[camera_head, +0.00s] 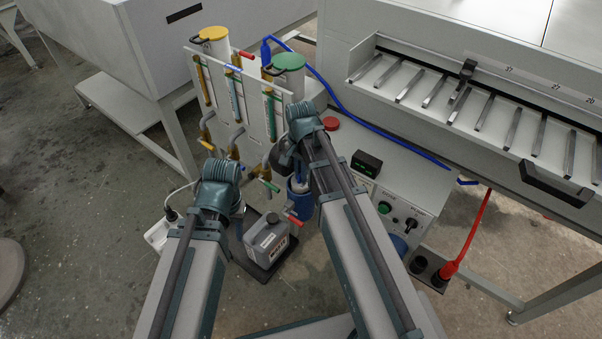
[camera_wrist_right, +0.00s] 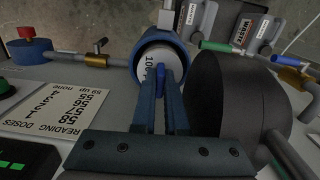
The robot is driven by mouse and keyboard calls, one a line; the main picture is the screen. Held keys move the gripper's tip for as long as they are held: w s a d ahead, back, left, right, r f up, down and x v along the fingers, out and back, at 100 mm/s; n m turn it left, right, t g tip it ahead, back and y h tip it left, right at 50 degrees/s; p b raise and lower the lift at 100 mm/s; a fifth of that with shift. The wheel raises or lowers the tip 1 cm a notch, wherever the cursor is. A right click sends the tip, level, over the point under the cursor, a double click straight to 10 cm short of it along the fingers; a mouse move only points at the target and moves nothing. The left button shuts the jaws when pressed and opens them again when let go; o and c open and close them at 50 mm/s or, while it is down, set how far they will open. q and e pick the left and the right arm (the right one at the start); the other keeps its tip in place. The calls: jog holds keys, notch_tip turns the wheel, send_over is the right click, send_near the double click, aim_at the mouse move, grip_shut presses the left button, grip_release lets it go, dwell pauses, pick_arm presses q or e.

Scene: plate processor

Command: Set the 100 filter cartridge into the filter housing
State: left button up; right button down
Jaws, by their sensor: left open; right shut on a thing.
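In the right wrist view my right gripper (camera_wrist_right: 160,88) is shut on the 100 filter cartridge (camera_wrist_right: 151,66), a white cylinder marked 100, with a small blue part between the fingers. The cartridge's end sits within the round mouth of the blue filter housing (camera_wrist_right: 176,43); how deep it is seated I cannot tell. In the head view the housing (camera_head: 298,204) shows below my right wrist, with my right arm covering much of it. My left gripper (camera_head: 238,210) is left of the housing, above the grey waste canister; its fingers are mostly hidden, and it holds nothing visible.
A dark cylinder (camera_wrist_right: 226,92) is close beside my right fingers. A valve panel (camera_head: 222,112) with coloured handles is behind. The control box (camera_head: 385,195) with dose label and display is at right.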

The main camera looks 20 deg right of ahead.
jog(key=shift+f+b, duration=1.35)
jog(key=shift+f, duration=0.1)
jog(key=c, duration=0.9)
grip_release()
jog(key=shift+o, duration=0.3)
jog(key=o, duration=0.6)
jog(key=shift+r+p, duration=3.1)
jog(key=shift+f, duration=0.1)
